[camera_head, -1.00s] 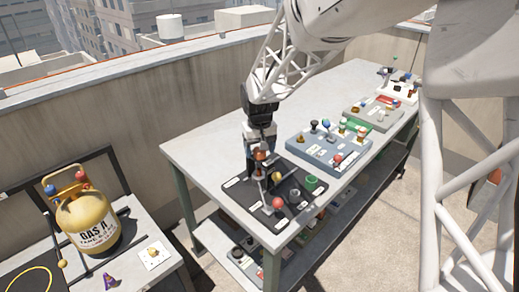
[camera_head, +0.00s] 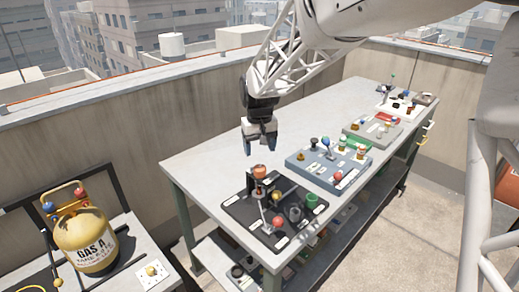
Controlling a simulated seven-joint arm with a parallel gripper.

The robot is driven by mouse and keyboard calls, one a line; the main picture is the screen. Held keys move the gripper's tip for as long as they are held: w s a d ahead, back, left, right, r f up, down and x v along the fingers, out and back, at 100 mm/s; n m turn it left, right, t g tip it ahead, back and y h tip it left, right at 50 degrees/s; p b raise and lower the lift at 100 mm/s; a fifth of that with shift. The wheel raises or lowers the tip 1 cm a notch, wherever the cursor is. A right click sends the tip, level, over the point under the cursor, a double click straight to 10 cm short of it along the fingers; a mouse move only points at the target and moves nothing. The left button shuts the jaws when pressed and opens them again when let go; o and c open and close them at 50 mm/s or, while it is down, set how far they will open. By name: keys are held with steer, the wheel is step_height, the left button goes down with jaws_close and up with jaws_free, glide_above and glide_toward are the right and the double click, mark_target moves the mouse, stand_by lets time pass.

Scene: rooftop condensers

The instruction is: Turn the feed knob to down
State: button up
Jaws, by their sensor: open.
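A black panel (camera_head: 239,207) lies on the near end of the long table. An orange-topped knob (camera_head: 259,171) stands on a dark base at the panel's far left. A yellow ball (camera_head: 276,196), a red ball (camera_head: 278,221), a dark grey round part (camera_head: 295,213) and a green cylinder (camera_head: 311,201) are also on the panel. The white labels are too small to read, so I cannot tell which control is the feed knob or which way it points. My gripper (camera_head: 261,149) is open and empty, pointing down above the orange-topped knob, apart from it.
A blue-grey panel (camera_head: 312,174) with several knobs lies beside the black one, with grey and white panels farther along the table (camera_head: 215,152). A lower shelf holds more parts. A yellow gas cylinder (camera_head: 84,236) stands on a side table at left. The table's back strip is clear.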

mark_target(260, 168)
stand_by(0.3)
steer(key=n, duration=0.6)
steer(key=shift+s+n, duration=0.1)
steer(key=shift+n, duration=0.3)
steer(key=n, duration=0.6)
steer(key=shift+n, duration=0.3)
steer(key=shift+f, duration=0.2)
steer(key=shift+f, duration=3.7)
steer(key=shift+c, duration=0.3)
steer(key=c, duration=0.9)
steer(key=shift+o, duration=0.2)
